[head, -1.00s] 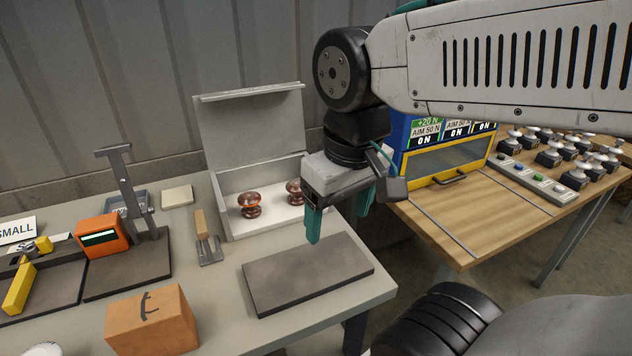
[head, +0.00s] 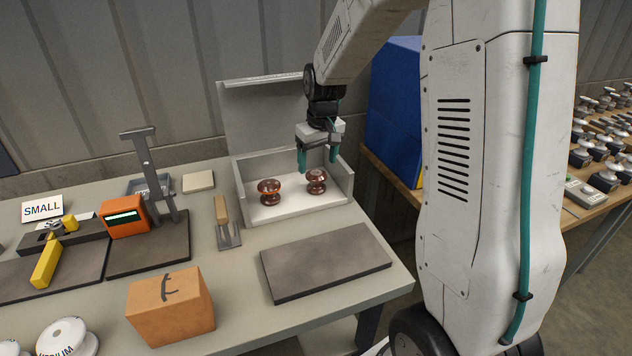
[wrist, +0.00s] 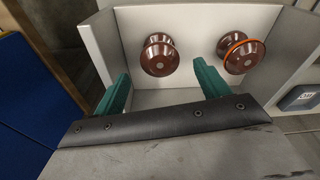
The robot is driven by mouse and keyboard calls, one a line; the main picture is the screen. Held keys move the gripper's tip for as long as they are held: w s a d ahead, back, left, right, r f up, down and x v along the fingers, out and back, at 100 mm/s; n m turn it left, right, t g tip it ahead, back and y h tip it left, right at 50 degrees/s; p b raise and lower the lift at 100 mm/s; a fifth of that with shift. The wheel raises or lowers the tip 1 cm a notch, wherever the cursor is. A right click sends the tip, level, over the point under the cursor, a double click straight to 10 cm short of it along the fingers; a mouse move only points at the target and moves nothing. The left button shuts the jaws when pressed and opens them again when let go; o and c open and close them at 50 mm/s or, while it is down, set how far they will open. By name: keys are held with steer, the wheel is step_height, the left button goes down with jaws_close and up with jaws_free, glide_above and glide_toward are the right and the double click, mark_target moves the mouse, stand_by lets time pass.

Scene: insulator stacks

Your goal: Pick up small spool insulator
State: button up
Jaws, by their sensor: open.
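Two brown glazed spool insulators stand in an open white box (head: 240,198). In the head view, one spool with an orange band (head: 268,191) is on the left and a plain brown spool (head: 316,181) on the right. In the wrist view the plain spool (wrist: 158,56) is on the left and the banded one (wrist: 238,54) on the right. Which is smaller I cannot tell. My gripper (head: 317,168) is open and empty, its teal fingers pointing down just above the plain spool. In the wrist view that spool appears between the two fingertips.
The box's raised lid (head: 265,112) stands behind the gripper. A dark mat (head: 325,262) lies in front. A scraper-like tool (head: 226,225), an orange gauge (head: 126,219), a cardboard box (head: 170,306) and a "SMALL" sign (head: 43,209) are to the left. A blue cabinet (head: 396,110) stands right.

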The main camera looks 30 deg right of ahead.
mark_target(317, 173)
steer(key=f, duration=0.5)
steer(key=w+f, duration=0.1)
steer(key=f, duration=0.1)
steer(key=shift+f, duration=0.15)
steer(key=shift+c, duration=0.2)
steer(key=c, duration=1.1)
